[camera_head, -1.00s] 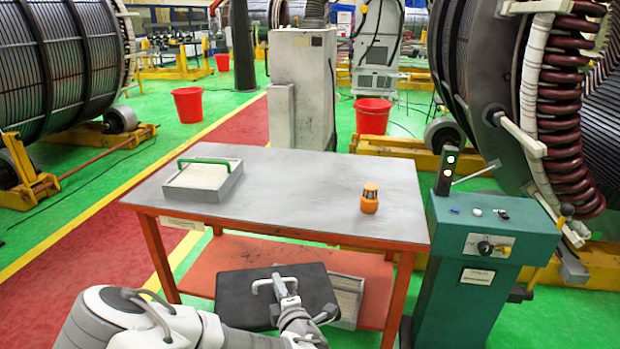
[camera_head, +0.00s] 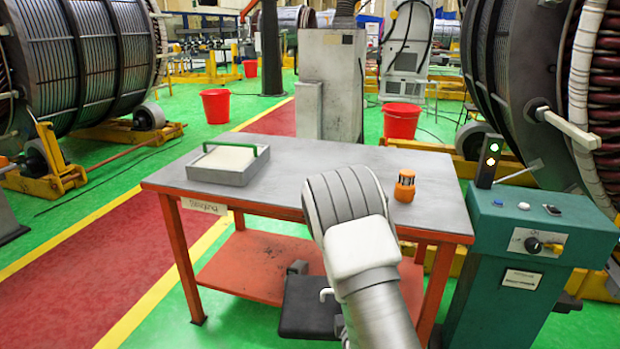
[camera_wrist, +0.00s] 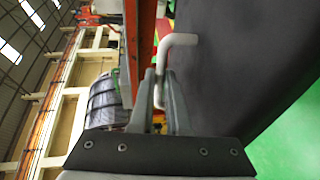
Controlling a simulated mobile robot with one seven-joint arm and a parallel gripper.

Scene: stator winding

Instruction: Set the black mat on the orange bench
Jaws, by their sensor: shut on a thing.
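The black mat (camera_head: 306,310) hangs low at the front of the orange bench (camera_head: 310,160), below its top. It is a dark slab with a white handle (camera_wrist: 180,40). In the wrist view my gripper (camera_wrist: 158,88) is shut on that handle, and the mat (camera_wrist: 240,50) fills the right side. In the head view my arm hides the gripper and the mat's right part. The bench has a grey top, orange legs and an orange lower shelf.
A grey tray (camera_head: 215,178) with a green handle sits on the bench's left end. A small orange lamp-like object (camera_head: 404,187) stands toward the right. The middle top is clear, partly behind my arm. A green control cabinet (camera_head: 530,265) stands close right.

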